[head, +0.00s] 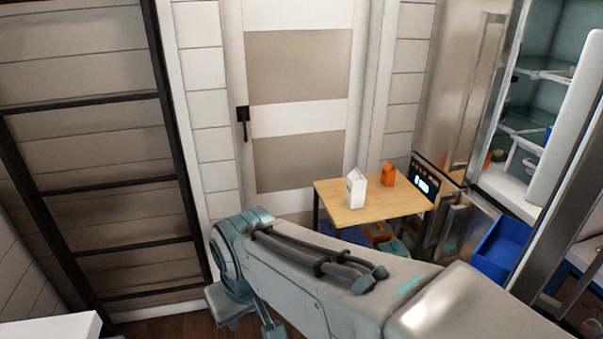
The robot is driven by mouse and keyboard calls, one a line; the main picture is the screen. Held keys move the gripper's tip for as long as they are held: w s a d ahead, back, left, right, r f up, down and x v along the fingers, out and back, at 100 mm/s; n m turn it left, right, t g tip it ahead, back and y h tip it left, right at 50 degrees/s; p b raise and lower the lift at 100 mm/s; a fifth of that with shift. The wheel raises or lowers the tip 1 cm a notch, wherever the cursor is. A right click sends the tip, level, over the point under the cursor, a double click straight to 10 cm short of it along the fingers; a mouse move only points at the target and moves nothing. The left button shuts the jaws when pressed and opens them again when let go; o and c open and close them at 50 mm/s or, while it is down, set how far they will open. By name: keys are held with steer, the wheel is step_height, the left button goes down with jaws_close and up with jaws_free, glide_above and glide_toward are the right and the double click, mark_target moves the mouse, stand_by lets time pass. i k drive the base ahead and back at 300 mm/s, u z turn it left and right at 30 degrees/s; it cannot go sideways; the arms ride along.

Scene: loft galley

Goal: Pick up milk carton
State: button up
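A white gable-topped carton (355,189), which looks like the milk carton, stands upright on a small light-wood table (335,193) in the head view. It stands near the middle of the tabletop, with nothing touching it. My arm reaches across the lower part of the view, in front of the table, and bends down at the lower left. I cannot make out my gripper's fingertips. The carton's near side is unobstructed.
A smaller orange carton (388,174) stands behind and right of the white one. A fridge (463,90) stands open at the right, a blue bin (502,250) below it. Items sit under the table. A white door (297,118) and a black ladder-like frame (172,120) stand behind.

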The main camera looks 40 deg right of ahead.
mark_target(356, 183)
steer(key=z, duration=0.55)
steer(key=i, duration=1)
steer(key=z, duration=1.2)
steer(key=i, duration=0.2)
steer(key=z, duration=0.15)
